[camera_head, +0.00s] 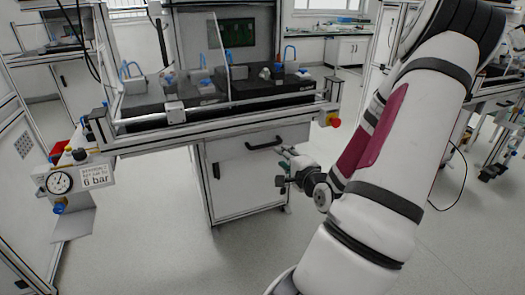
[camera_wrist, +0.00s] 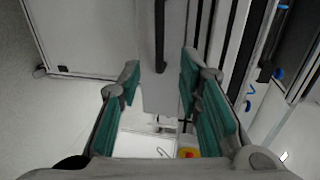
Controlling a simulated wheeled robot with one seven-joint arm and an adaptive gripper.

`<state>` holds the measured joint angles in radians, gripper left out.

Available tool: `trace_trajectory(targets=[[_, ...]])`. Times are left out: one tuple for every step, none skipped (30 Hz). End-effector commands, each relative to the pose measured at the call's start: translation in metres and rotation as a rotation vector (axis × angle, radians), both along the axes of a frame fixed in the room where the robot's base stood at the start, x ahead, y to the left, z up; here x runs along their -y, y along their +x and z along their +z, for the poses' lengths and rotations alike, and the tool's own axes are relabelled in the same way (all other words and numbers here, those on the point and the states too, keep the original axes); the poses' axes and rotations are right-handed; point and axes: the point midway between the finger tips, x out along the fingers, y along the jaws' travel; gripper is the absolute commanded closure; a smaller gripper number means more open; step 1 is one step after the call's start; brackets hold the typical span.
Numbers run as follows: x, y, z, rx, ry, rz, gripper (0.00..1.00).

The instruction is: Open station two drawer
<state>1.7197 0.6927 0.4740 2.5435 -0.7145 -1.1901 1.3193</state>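The station's drawer (camera_head: 232,149) has a light front below the worktop and looks shut in the head view. Its black bar handle (camera_head: 263,143) is on the right part of that front. In the wrist view the handle (camera_wrist: 160,38) runs down from the top edge, on the grey drawer front (camera_wrist: 172,95). My gripper (camera_head: 285,168) is just below and right of the handle in the head view. In the wrist view my gripper (camera_wrist: 159,66) is open, its teal-padded fingers on either side of the handle's line. I see no contact; the remaining depth is unclear.
A cabinet door (camera_head: 235,190) with a black handle is below the drawer. A red and yellow stop button (camera_head: 333,119) sticks out at the worktop's right corner. A pressure gauge (camera_head: 59,182) is at the left. Open floor (camera_head: 170,255) lies in front.

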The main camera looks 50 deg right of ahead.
Motion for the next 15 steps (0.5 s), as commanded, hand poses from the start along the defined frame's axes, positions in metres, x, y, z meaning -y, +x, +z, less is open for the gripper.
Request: trace_trajectory(targets=[[0.002,0.003,-0.004,-0.002,-0.003,0.001,0.68],[0.003,0.004,-0.004,-0.001,-0.004,0.001,0.68],[0.004,0.006,-0.005,-0.002,-0.005,0.001,0.68],[0.005,0.008,-0.005,-0.001,-0.004,0.001,0.68],[0.005,0.009,-0.006,-0.002,-0.003,0.002,0.68],[0.007,0.011,-0.006,-0.002,-0.006,0.001,0.68],[0.008,0.013,-0.007,-0.002,-0.006,0.001,0.68],[0.008,0.014,-0.007,-0.003,-0.005,0.001,0.68],[0.010,0.016,-0.007,-0.003,-0.005,0.001,0.68],[0.010,0.017,-0.008,-0.003,-0.005,0.001,0.68],[0.011,0.019,-0.008,-0.003,-0.005,0.001,0.68],[0.014,0.025,-0.009,-0.002,-0.003,0.002,0.68],[0.017,0.031,-0.010,-0.003,-0.002,0.003,0.68],[0.021,0.036,-0.011,-0.002,-0.003,0.003,0.68],[0.025,0.042,-0.013,-0.001,-0.002,0.003,0.68]])
